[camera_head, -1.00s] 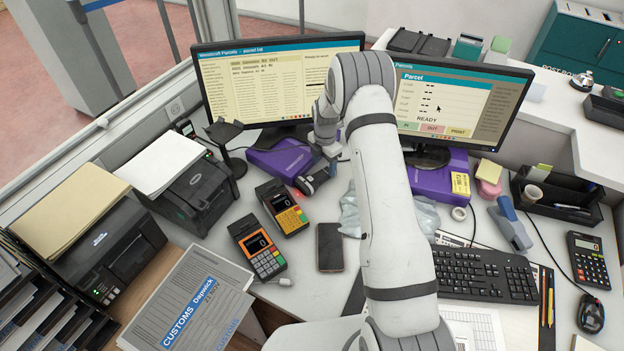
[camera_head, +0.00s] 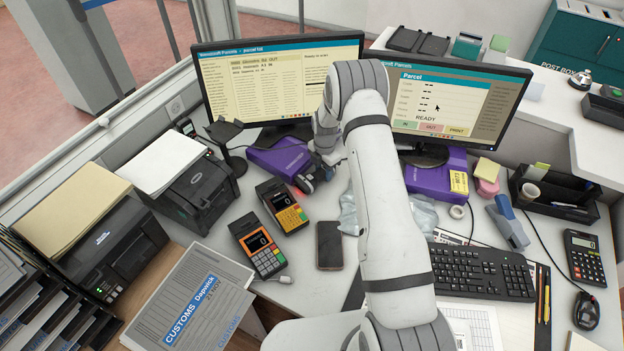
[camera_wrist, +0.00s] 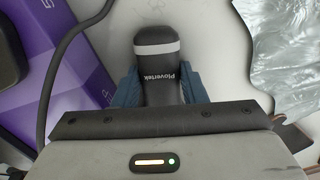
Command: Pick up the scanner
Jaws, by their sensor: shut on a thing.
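The scanner is a black handheld thing with a pale band and the word Plovertek; it shows in the wrist view (camera_wrist: 157,58). My gripper (camera_wrist: 159,88) has its blue fingers on both sides of the scanner's body and is shut on it. In the head view my gripper (camera_head: 317,174) is low over the counter, beside the left purple box, with the dark scanner (camera_head: 304,184) at its fingers. A small red glow shows at the scanner's left end. My arm and gripper hide part of it, and I cannot tell whether it touches the counter.
A purple box (camera_head: 275,157) lies close on the left, below a monitor (camera_head: 280,80). Two card terminals (camera_head: 282,206) and a phone (camera_head: 329,246) lie in front. Crumpled clear wrap (camera_wrist: 283,50) lies to the right. A dark cable (camera_wrist: 52,70) runs on the left.

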